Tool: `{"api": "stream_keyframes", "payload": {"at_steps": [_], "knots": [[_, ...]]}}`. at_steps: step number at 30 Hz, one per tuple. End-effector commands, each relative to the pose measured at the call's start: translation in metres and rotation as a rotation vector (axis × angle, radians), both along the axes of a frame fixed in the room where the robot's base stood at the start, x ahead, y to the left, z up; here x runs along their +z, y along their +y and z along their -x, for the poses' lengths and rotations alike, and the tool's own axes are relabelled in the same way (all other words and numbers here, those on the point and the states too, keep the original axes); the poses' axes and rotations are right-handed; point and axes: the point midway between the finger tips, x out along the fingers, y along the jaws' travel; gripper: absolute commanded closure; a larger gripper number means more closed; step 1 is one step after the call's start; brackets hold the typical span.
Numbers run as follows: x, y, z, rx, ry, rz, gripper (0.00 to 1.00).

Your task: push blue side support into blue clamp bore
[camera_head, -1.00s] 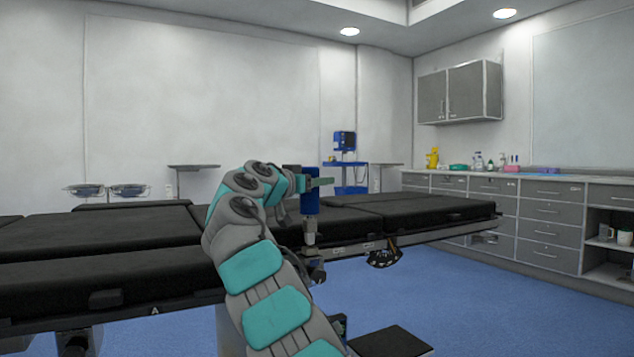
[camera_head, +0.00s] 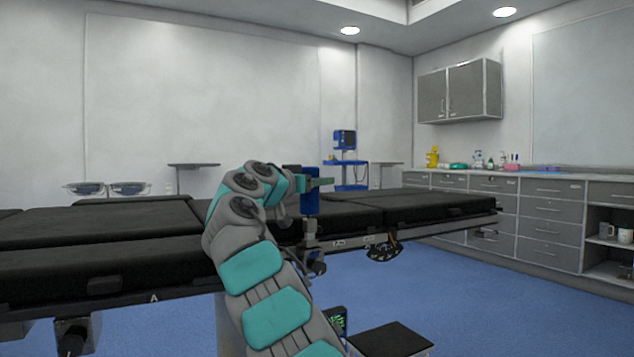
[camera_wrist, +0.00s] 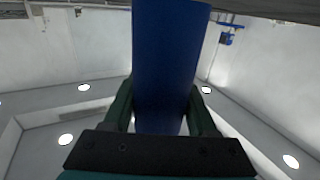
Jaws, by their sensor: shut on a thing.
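The blue side support (camera_head: 311,205) stands upright at the near side rail of the operating table. In the wrist view it is a wide blue slab (camera_wrist: 168,65) between my two fingers. My gripper (camera_wrist: 161,112) is shut on it; in the head view my gripper (camera_head: 309,183) is at the upper part of the support. A grey metal post or clamp body (camera_head: 310,232) shows directly below the blue part, at the rail. I cannot make out the clamp's blue colour or its bore, nor how deep the support sits.
The black-padded operating table (camera_head: 110,228) runs across the view, with its side rail (camera_head: 365,240) facing me. A dark fan-shaped fitting (camera_head: 383,251) hangs under the rail at right. A black-topped step (camera_head: 390,339) stands on the floor. Blue floor is clear toward the drawers (camera_head: 548,212).

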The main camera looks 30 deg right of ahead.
Motion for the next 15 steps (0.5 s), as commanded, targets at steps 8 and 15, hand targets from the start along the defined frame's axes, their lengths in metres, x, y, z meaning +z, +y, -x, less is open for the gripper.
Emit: {"api": "stream_keyframes", "payload": {"at_steps": [8,15], "knots": [[-0.0028,-0.0002,-0.0003,0.0,0.002,-0.001,0.22],[-0.0023,-0.0003,-0.0001,0.0,0.0,-0.001,0.07]]}}
